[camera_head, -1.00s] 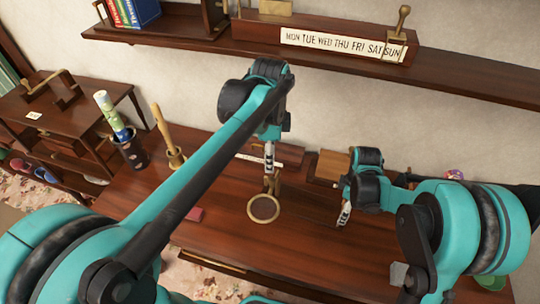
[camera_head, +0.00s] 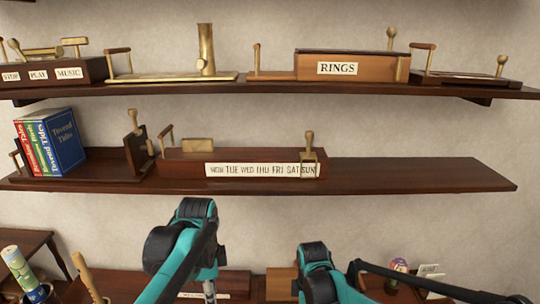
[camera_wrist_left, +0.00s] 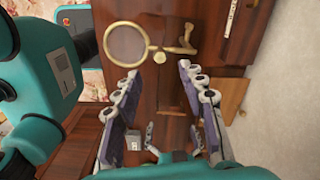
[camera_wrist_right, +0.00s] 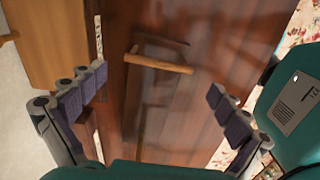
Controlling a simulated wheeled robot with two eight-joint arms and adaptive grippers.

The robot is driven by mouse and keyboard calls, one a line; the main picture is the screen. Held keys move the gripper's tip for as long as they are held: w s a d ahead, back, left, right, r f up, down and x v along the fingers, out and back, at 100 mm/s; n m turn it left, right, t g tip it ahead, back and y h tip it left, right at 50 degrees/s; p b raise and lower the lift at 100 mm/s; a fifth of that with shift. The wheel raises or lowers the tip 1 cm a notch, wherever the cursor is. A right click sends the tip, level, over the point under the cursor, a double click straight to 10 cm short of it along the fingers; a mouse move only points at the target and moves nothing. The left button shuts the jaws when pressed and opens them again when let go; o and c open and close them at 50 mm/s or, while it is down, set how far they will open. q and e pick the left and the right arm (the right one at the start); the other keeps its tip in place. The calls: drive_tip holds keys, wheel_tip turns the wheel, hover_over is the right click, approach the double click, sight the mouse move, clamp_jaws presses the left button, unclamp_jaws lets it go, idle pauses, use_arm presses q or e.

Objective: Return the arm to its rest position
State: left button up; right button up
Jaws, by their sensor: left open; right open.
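My left arm (camera_head: 185,250) and my right arm (camera_head: 318,272) reach up from the bottom of the head view. The left gripper shows in the left wrist view (camera_wrist_left: 160,76) with its fingers apart and nothing between them. A brass-rimmed magnifying glass (camera_wrist_left: 106,44) lies beyond its fingertips, apart from them. The right gripper in the right wrist view (camera_wrist_right: 158,82) is open and empty. A wooden bar handle (camera_wrist_right: 158,63) shows beyond its fingertips over dark wood. In the head view both grippers are mostly cut off by the bottom edge.
A wall shelf (camera_head: 420,178) holds books (camera_head: 55,143) and a weekday box (camera_head: 190,165); its right end is bare. A higher shelf (camera_head: 270,91) carries a RINGS box (camera_head: 350,66). Rolled papers (camera_head: 18,268) stand at lower left.

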drive_tip(key=s+d+r+m+t, duration=0.35)
drive_tip(key=s+r+m, duration=0.35)
drive_tip(key=r, duration=0.4)
use_arm(q)
drive_tip(key=s+a+f+n+t, duration=0.1)
drive_tip(key=s+f+n+t, duration=0.1)
drive_tip(key=s+n, duration=0.3)
drive_tip(key=s+a+f+n+t, duration=0.2)
drive_tip(key=s+n+t, duration=0.3)
drive_tip(key=n, duration=0.5)
drive_tip(key=shift+s+a+f, duration=0.25)
drive_tip(key=shift+s+f, duration=0.2)
drive_tip(key=shift+f, duration=0.3)
use_arm(e)
drive_tip(key=s+d+m+t, duration=0.3)
drive_tip(key=s+d+m, duration=0.1)
drive_tip(key=s+m, duration=0.4)
drive_tip(key=shift+s+f+m+t, duration=0.2)
drive_tip(key=shift+m+t, duration=0.15)
drive_tip(key=shift+m, duration=0.65)
